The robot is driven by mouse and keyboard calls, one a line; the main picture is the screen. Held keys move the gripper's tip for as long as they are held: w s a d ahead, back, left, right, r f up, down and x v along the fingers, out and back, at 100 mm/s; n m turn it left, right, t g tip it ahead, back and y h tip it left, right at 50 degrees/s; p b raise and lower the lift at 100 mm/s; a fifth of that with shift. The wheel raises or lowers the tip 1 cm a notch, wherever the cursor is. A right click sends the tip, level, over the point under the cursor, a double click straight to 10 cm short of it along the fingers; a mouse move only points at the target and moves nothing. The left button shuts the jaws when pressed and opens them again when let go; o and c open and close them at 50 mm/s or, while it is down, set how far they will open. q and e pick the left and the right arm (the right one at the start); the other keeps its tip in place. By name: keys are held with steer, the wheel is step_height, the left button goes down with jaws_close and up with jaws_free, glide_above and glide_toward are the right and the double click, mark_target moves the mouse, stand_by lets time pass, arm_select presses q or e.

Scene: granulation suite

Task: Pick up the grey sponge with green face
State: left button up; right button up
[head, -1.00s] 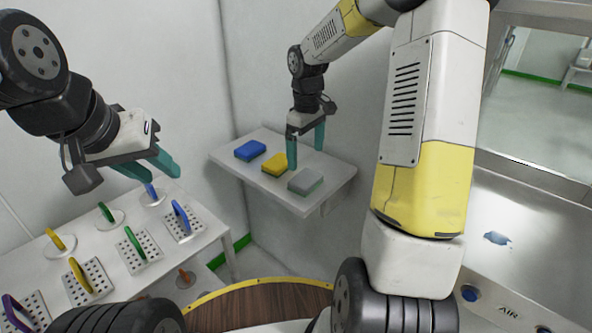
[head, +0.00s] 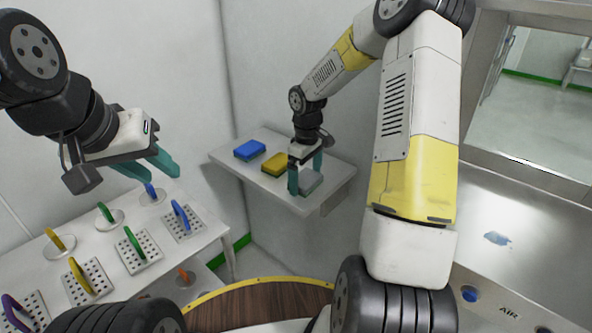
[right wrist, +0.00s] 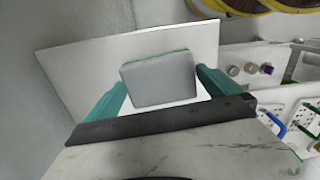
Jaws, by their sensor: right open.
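The grey sponge with green face (head: 309,182) lies on a white wall shelf (head: 329,193), at the right end of a row of sponges. In the right wrist view the sponge (right wrist: 160,80) shows its grey top, with a thin green edge along the far side. My right gripper (head: 305,177) is open over the sponge in the head view. In the right wrist view its teal fingers (right wrist: 160,92) stand on either side of the sponge, with gaps. My left gripper (head: 150,171) is open and empty above the table at the left.
A yellow sponge (head: 275,163) and a blue sponge (head: 250,150) lie on the same shelf, to the left. A white table (head: 205,222) at the left holds several perforated plates and discs with coloured handles. A steel counter (head: 500,210) is at the right.

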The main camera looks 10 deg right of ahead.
mark_target(306, 177)
steer(key=c, duration=1.1)
steer(key=shift+o, duration=0.2)
steer(key=shift+r, duration=0.15)
steer(key=shift+r, duration=0.2)
step_height(306, 177, up, 3)
steer(key=s+d+r, duration=0.1)
steer(key=s, duration=1.5)
steer(key=shift+d+r, duration=0.15)
steer(key=shift+r, duration=0.05)
